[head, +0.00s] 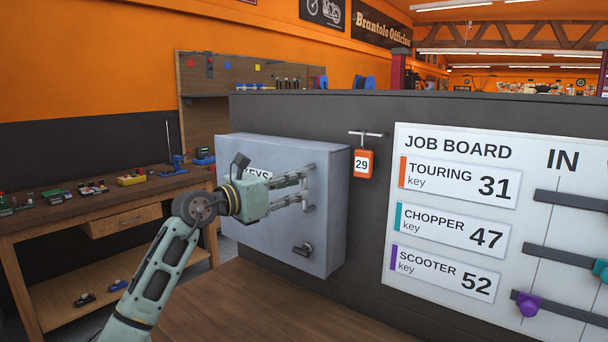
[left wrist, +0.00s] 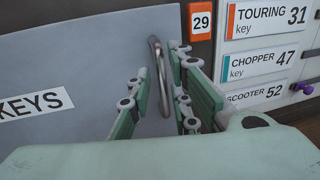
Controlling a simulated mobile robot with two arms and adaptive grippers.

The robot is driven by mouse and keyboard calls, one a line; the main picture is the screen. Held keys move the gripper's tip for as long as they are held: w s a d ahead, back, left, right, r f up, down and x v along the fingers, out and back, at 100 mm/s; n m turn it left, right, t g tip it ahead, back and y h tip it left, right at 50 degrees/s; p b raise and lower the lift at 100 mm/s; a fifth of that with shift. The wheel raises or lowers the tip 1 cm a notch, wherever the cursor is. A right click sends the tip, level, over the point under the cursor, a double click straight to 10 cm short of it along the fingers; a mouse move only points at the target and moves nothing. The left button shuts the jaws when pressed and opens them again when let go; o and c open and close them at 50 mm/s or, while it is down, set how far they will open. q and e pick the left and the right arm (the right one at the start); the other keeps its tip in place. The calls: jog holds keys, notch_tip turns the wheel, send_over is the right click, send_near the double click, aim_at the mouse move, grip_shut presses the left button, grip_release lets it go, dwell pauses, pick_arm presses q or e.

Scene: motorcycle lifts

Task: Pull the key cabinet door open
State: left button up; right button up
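The grey metal key cabinet (head: 275,225) hangs on the dark partition, with its door shut and a KEYS label (left wrist: 35,104) on its front. A vertical metal bar handle (left wrist: 160,75) stands on the door near its right edge. My left gripper (head: 308,187) is at the door front. Its fingers (left wrist: 160,90) are spread to either side of the handle, with small gaps visible between them and the bar. In the head view the gripper mostly hides the handle. A dark lock or latch (head: 303,250) sits low on the door. My right gripper is not in view.
An orange tag marked 29 (head: 363,164) hangs on a hook just right of the cabinet. The job board (head: 450,215) is farther right. A wooden surface (head: 260,310) lies below the cabinet. A workbench with tools (head: 100,205) stands at left. Space before the door looks clear apart from my arm.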

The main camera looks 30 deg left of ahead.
aim_at(305, 209)
pick_arm(q)
jog(key=x, duration=0.3)
jog(key=shift+d+f+p, duration=0.1)
jog(key=shift+p, duration=0.2)
jog(key=shift+w, duration=0.15)
jog(key=shift+w+f, duration=0.1)
grip_shut()
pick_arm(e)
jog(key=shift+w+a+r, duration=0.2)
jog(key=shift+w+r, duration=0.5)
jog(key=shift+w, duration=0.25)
